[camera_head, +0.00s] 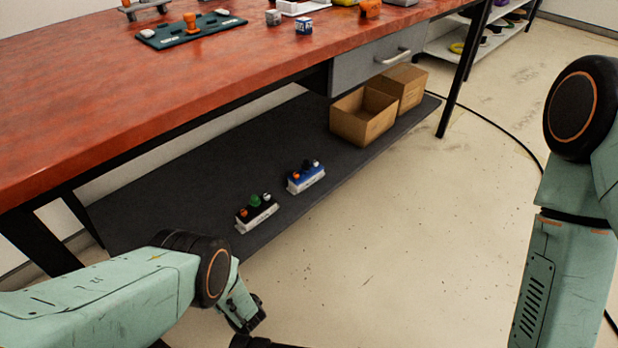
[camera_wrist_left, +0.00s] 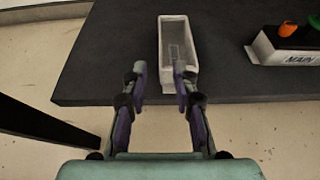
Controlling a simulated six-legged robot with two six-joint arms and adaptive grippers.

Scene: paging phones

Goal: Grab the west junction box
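In the left wrist view a pale, narrow, tray-like box (camera_wrist_left: 174,40) with a grey inside lies near the shelf edge. I see no readable label on it. A box with a black top and an orange knob, marked MAIN (camera_wrist_left: 298,48), is to its right. In the head view two knobbed boxes stand on the lower shelf: a black-topped one (camera_head: 256,217) and a blue-topped one (camera_head: 305,180) whose label I cannot read. My left gripper (camera_wrist_left: 160,77) is open and empty, fingertips around the pale box's near end; contact is unclear. My left arm probably hides that box in the head view.
The dark lower shelf (camera_head: 210,180) lies under a red workbench (camera_head: 120,75). Two cardboard boxes (camera_head: 364,120) stand at its far end, below a grey drawer (camera_head: 375,62). A dark table leg (camera_wrist_left: 40,125) is left of my left gripper. The floor in front is mostly clear.

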